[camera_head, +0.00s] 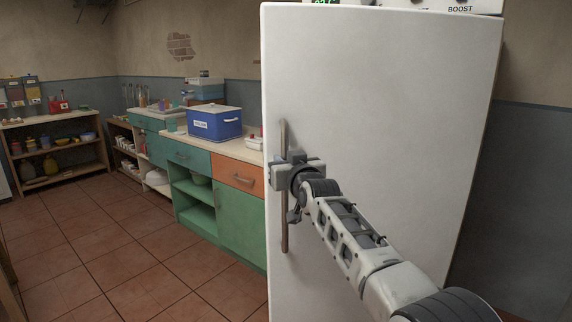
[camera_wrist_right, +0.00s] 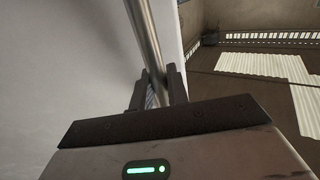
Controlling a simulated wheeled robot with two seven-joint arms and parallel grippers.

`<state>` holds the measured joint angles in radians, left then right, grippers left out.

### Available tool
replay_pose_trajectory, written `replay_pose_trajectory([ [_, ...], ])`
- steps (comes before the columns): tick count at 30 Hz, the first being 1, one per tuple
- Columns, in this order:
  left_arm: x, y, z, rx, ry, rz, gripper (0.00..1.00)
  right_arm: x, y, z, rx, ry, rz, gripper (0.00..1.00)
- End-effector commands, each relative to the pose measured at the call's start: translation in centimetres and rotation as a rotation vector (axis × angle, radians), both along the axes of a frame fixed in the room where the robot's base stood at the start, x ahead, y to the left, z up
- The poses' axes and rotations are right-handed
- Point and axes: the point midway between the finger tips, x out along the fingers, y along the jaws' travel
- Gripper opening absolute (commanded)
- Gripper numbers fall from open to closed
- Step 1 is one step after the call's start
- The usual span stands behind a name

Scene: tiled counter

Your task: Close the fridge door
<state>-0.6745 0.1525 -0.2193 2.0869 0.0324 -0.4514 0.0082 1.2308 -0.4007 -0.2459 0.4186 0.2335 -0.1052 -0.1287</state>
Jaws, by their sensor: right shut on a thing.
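The white fridge door (camera_head: 390,90) fills the right half of the head view, with its front face toward me. Its long vertical metal handle (camera_head: 284,235) runs along the door's left edge. My right gripper (camera_head: 285,172) is at the middle of the handle. In the right wrist view the handle (camera_wrist_right: 146,40) passes between the two dark fingers of the right gripper (camera_wrist_right: 158,92), which are shut on it. The fridge interior does not show, so I cannot tell whether the door is fully shut. My left gripper is not in view.
Left of the fridge stands a counter (camera_head: 225,148) with green and orange fronts and a blue cooler box (camera_head: 214,123) on it. A low shelf (camera_head: 60,148) with jars stands at the far left. The tiled floor (camera_head: 120,250) between is clear.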

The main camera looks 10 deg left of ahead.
Motion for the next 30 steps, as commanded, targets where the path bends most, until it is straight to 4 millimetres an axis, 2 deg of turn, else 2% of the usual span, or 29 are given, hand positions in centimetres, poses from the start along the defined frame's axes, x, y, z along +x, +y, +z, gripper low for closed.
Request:
replay_pose_trajectory([
  [11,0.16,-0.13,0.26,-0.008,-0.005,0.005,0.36,-0.01,0.10,0.05,0.001,0.000,0.001,0.00],
  [12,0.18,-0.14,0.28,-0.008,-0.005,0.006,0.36,-0.01,0.10,0.05,0.001,0.000,0.001,0.22],
  [14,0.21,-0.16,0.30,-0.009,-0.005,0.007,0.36,-0.01,0.08,0.05,0.001,0.000,0.001,0.35],
  [24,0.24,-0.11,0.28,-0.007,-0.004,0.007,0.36,-0.05,0.01,0.08,0.001,0.000,0.001,0.35],
  [30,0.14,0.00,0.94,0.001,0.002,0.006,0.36,-0.80,-0.21,0.17,0.004,0.001,0.005,0.35],
])
